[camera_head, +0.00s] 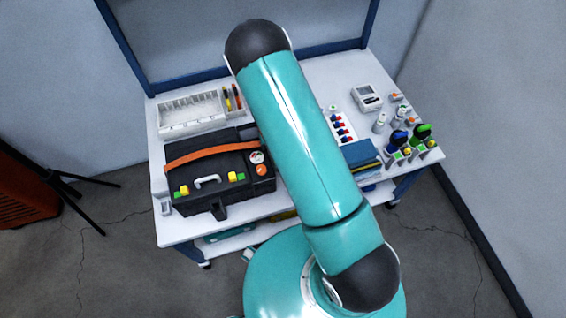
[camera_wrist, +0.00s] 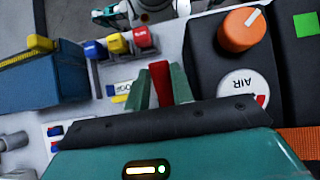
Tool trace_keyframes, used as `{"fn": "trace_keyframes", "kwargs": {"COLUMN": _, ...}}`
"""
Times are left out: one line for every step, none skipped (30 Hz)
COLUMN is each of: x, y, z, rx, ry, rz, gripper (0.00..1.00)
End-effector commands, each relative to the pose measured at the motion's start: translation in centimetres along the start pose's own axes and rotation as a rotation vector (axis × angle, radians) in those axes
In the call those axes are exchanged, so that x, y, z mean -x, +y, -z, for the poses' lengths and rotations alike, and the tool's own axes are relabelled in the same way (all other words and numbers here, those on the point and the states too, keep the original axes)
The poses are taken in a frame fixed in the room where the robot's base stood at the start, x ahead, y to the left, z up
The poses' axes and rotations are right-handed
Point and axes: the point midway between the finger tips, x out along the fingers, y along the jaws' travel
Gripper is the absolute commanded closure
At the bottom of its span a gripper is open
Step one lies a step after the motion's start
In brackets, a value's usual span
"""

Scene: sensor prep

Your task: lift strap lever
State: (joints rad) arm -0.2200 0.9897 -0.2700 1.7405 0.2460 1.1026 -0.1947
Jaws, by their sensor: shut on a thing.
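The black case (camera_head: 222,190) stands on the left part of the white bench, with an orange strap (camera_head: 205,153) across its top. In the wrist view the case (camera_wrist: 205,50) is at the right, and a bit of the strap (camera_wrist: 300,140) shows at the lower right. My gripper (camera_wrist: 160,85) is shut, its two green fingers on either side of a red lever-like piece (camera_wrist: 159,78) just left of the case; I take it for the strap lever. How it joins the strap is hidden. In the head view my arm hides the gripper and lever.
An orange knob (camera_wrist: 241,29) and a white AIR dial (camera_wrist: 243,92) sit on the case near my fingers. Vials with coloured caps (camera_wrist: 117,43) and a blue block (camera_wrist: 45,80) are to the left. A white tray (camera_head: 190,114) stands behind the case.

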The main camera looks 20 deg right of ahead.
Motion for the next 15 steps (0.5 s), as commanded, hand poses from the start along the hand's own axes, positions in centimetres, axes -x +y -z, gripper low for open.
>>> {"fn": "trace_keyframes", "kwargs": {"x": 0.13, "y": 0.12, "z": 0.28, "rx": -0.002, "ry": -0.035, "rz": 0.001, "gripper": 0.99}}
{"fn": "trace_keyframes", "kwargs": {"x": 0.25, "y": 0.09, "z": 0.35, "rx": -0.001, "ry": -0.056, "rz": 0.001, "gripper": 0.99}}
{"fn": "trace_keyframes", "kwargs": {"x": 0.39, "y": 0.10, "z": 0.41, "rx": 0.000, "ry": -0.082, "rz": 0.000, "gripper": 0.99}}
{"fn": "trace_keyframes", "kwargs": {"x": 0.45, "y": 0.11, "z": 0.46, "rx": -0.001, "ry": -0.101, "rz": 0.000, "gripper": 0.99}}
{"fn": "trace_keyframes", "kwargs": {"x": 0.56, "y": 0.12, "z": 0.51, "rx": -0.001, "ry": -0.118, "rz": 0.001, "gripper": 0.99}}
{"fn": "trace_keyframes", "kwargs": {"x": 0.66, "y": 0.11, "z": 0.55, "rx": -0.001, "ry": -0.140, "rz": 0.001, "gripper": 0.99}}
{"fn": "trace_keyframes", "kwargs": {"x": 0.72, "y": 0.10, "z": 0.61, "rx": -0.001, "ry": -0.154, "rz": 0.000, "gripper": 0.99}}
{"fn": "trace_keyframes", "kwargs": {"x": 0.77, "y": 0.08, "z": 0.64, "rx": -0.001, "ry": -0.167, "rz": 0.000, "gripper": 0.99}}
{"fn": "trace_keyframes", "kwargs": {"x": 0.87, "y": 0.06, "z": 0.68, "rx": 0.000, "ry": -0.183, "rz": 0.000, "gripper": 0.99}}
{"fn": "trace_keyframes", "kwargs": {"x": 0.93, "y": 0.07, "z": 0.73, "rx": 0.000, "ry": -0.193, "rz": 0.001, "gripper": 0.99}}
{"fn": "trace_keyframes", "kwargs": {"x": 0.95, "y": 0.07, "z": 0.73, "rx": -0.001, "ry": -0.203, "rz": 0.001, "gripper": 0.99}}
{"fn": "trace_keyframes", "kwargs": {"x": 0.99, "y": 0.08, "z": 0.77, "rx": -0.001, "ry": -0.213, "rz": 0.001, "gripper": 0.99}}
{"fn": "trace_keyframes", "kwargs": {"x": 1.03, "y": 0.08, "z": 0.80, "rx": -0.001, "ry": -0.220, "rz": 0.001, "gripper": 0.99}}
{"fn": "trace_keyframes", "kwargs": {"x": 1.06, "y": 0.08, "z": 0.80, "rx": -0.001, "ry": -0.226, "rz": 0.001, "gripper": 0.99}}
{"fn": "trace_keyframes", "kwargs": {"x": 1.09, "y": 0.08, "z": 0.80, "rx": -0.001, "ry": -0.232, "rz": 0.001, "gripper": 0.99}}
